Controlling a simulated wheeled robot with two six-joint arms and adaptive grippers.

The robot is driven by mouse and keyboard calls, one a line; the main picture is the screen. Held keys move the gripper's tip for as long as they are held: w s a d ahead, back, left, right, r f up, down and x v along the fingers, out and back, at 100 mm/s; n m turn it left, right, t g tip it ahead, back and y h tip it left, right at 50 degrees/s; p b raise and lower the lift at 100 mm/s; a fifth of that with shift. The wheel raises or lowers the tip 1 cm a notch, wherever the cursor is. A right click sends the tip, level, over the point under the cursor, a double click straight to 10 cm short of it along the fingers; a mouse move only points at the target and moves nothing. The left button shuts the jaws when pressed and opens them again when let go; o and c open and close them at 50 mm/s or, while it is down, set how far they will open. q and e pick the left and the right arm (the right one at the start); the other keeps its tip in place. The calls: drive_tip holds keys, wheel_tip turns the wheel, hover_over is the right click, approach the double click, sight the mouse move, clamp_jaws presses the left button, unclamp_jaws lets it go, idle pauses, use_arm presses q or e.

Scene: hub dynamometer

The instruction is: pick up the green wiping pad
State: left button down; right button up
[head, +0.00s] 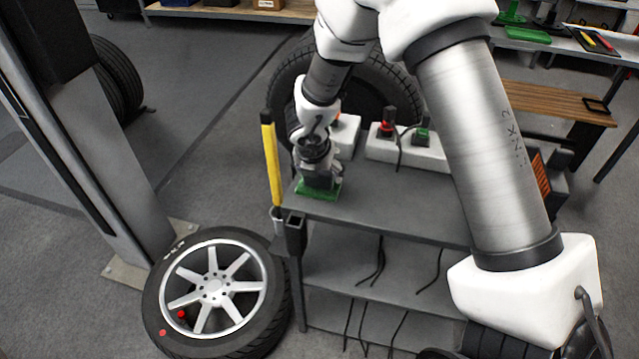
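The green wiping pad (321,194) lies at the left front corner of the dark cart top (385,211). My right gripper (319,181) points down right over the pad, and its fingers hide the middle of it. Green shows on both sides and in front of the fingers. The fingers reach down to the pad or very close to it. I cannot tell whether they are open or closed on it. My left gripper is not in view.
White charger-like boxes with red and green plugs (386,128) stand behind the gripper on the cart. A yellow-handled tool (271,165) rises at the cart's left edge. A wheel (171,290) lies below left. A wooden bench (545,101) and shelf with green items (527,35) are back right.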

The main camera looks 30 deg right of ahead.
drive_tip(key=c, duration=0.5)
drive_tip(key=shift+o, duration=0.2)
drive_tip(key=shift+w+f, duration=0.2)
drive_tip(key=shift+r, duration=0.1)
drive_tip(key=shift+r, duration=0.2)
wheel_tip(320, 180, up, 3)
drive_tip(key=shift+w+r+p, duration=0.1)
drive_tip(key=shift+r+p, duration=0.05)
drive_tip(key=shift+p, duration=0.5)
drive_tip(key=s+a+b, duration=0.1)
drive_tip(key=s+a, duration=0.2)
drive_tip(key=s, duration=0.4)
drive_tip(key=s+a+r+b, duration=0.1)
drive_tip(key=s+a, duration=0.2)
drive_tip(key=s, duration=0.4)
drive_tip(key=shift+s+a+b, duration=0.3)
drive_tip(key=shift+a, duration=0.05)
